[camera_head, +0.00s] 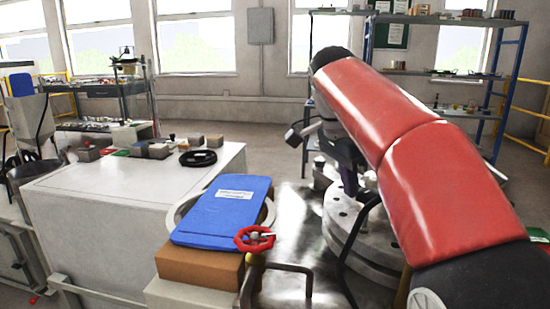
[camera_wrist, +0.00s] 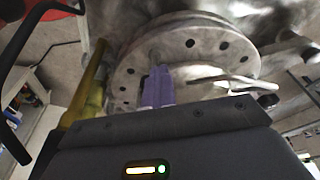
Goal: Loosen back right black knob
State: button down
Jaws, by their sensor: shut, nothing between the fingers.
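My gripper (camera_wrist: 157,88) shows in the wrist view as two purple-grey fingers close together, with nothing between them. The fingertips are in front of a round metal flange (camera_wrist: 210,55) with several dark bolt holes; I cannot tell whether they touch it. A small dark rounded piece (camera_wrist: 268,101), possibly a black knob, is right of the fingers, apart from them. In the head view the round metal fixture (camera_head: 375,248) stands on the shiny metal table, partly behind my red arm. I cannot make out the back right black knob there.
A red handwheel (camera_head: 254,239) and a blue pad (camera_head: 224,211) on brown blocks are left of the fixture. A white cabinet (camera_head: 110,215) carries small blocks and a black coil (camera_head: 198,158). Blue shelving (camera_head: 509,85) stands behind. A yellow bar (camera_wrist: 90,82) is left of the fingers.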

jog(key=shift+s+d, duration=0.1)
jog(key=shift+s, duration=0.05)
jog(key=shift+s+d+p, duration=0.1)
jog(key=shift+s+p, duration=0.2)
jog(key=shift+s, duration=0.2)
jog(key=shift+s+d, duration=0.15)
jog(key=shift+s, duration=0.15)
jog(key=shift+s+d, duration=0.2)
jog(key=shift+s, duration=0.05)
jog(key=shift+s+a, duration=0.1)
jog(key=shift+a, duration=0.05)
jog(key=d+v, duration=0.1)
jog(key=v, duration=0.4)
jog(key=shift+r, duration=0.55)
jog(key=shift+a, duration=0.1)
